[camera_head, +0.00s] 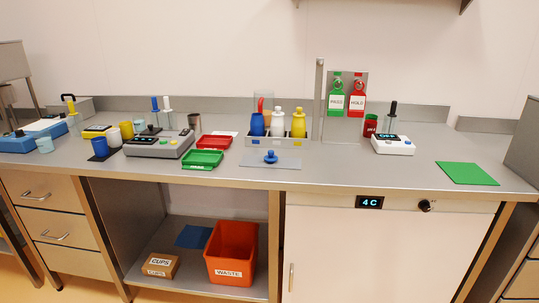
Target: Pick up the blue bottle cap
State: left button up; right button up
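A small blue piece with a knob on top, which looks like the blue bottle cap (270,157), sits on a flat grey mat (288,165) near the middle of the counter. A blue bottle (257,124) stands in a metal rack just behind it; its top is hard to make out against the red object behind. Neither of my grippers shows in the head view.
A grey rack (286,142) also holds a white bottle (277,122) and a yellow bottle (299,122). Green (203,159) and red (214,142) trays lie left of the mat. A metal post (319,100) rises to the right.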

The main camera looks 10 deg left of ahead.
aim_at(271, 158)
jog(key=i+j+z, duration=0.4)
jog(key=j, duration=0.25)
jog(key=i+j+z, duration=0.15)
jog(key=j, duration=0.2)
